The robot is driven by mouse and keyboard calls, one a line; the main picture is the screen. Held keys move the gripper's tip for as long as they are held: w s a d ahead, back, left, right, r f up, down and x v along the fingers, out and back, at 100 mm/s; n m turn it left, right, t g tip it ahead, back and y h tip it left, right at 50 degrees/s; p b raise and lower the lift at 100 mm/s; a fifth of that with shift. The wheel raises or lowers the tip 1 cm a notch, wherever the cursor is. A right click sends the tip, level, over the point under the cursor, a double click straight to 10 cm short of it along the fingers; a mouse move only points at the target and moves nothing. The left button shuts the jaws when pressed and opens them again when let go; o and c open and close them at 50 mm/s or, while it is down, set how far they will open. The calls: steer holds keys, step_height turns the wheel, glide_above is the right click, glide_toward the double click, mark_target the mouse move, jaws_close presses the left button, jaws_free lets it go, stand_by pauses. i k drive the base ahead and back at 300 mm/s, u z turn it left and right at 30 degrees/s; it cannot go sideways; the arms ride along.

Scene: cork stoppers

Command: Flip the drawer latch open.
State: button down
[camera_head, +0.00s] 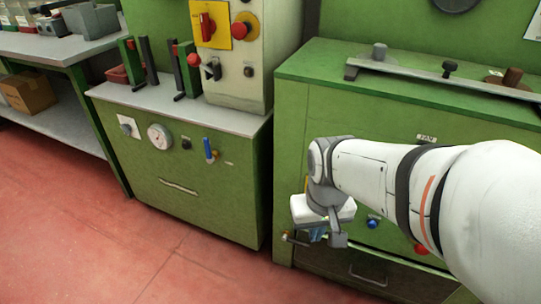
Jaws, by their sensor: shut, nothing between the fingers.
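My gripper (320,234) hangs at the end of my white arm, in front of the left part of the right green cabinet (292,150). Its fingers are mostly hidden behind its own white body, and it appears shut and empty. A small dark latch-like fitting (291,238) with a pale tip sits on the cabinet front just left of the gripper. I cannot tell whether they touch, and its right end is hidden by the gripper.
A blue knob (373,222) and a red knob (421,249) are on the cabinet front, close to my arm. The left green cabinet (190,195) carries a gauge (159,136) and a blue lever (208,149). The red floor (130,250) at left is clear.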

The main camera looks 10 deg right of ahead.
mark_target(285, 238)
steer(key=u, duration=1)
steer(key=k, duration=0.45)
steer(key=u, duration=0.15)
